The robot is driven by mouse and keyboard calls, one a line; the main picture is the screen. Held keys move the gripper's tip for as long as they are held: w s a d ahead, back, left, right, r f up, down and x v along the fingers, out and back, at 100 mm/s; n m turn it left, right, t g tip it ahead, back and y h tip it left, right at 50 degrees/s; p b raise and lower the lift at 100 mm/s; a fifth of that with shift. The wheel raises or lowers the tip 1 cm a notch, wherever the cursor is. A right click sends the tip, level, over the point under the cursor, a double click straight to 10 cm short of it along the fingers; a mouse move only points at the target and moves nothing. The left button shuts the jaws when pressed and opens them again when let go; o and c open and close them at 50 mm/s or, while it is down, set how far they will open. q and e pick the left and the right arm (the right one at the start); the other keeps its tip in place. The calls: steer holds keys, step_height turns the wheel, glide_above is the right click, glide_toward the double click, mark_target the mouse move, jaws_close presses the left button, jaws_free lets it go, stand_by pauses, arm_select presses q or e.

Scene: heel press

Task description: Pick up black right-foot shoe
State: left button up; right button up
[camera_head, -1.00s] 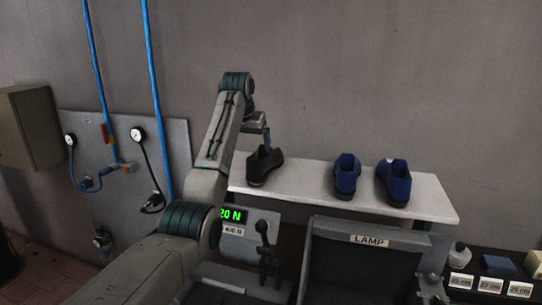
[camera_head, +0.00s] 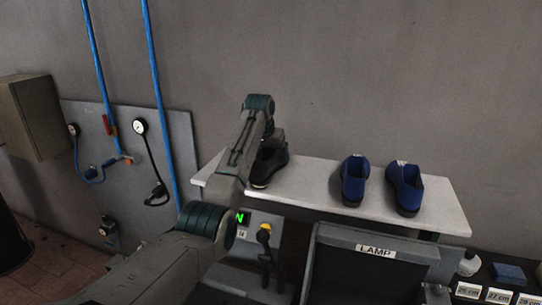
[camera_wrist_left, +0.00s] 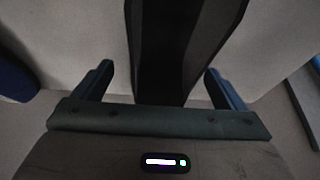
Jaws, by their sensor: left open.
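The black shoe (camera_head: 263,174) stands on the white shelf (camera_head: 317,180), left of two blue shoes, partly hidden behind my left arm. In the left wrist view the black shoe (camera_wrist_left: 183,45) fills the upper middle. My left gripper (camera_wrist_left: 159,70) is open, with one finger on each side of the shoe and visible gaps between. In the head view its fingers are hidden by my own arm. I cannot tell from these views which foot the black shoe is for. My right gripper is not in view.
Two blue shoes, one (camera_head: 352,181) and another (camera_head: 405,188), stand on the shelf to the right. Bare shelf lies between the black and blue shoes.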

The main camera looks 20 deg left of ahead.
arm_select(q)
steer(key=shift+p+x, duration=0.65)
steer(key=shift+x, duration=0.25)
steer(key=shift+w+f, duration=0.15)
steer(key=shift+f, duration=0.35)
steer(key=shift+c, duration=1.1)
steer(key=c, duration=1.1)
steer(key=shift+w, duration=0.1)
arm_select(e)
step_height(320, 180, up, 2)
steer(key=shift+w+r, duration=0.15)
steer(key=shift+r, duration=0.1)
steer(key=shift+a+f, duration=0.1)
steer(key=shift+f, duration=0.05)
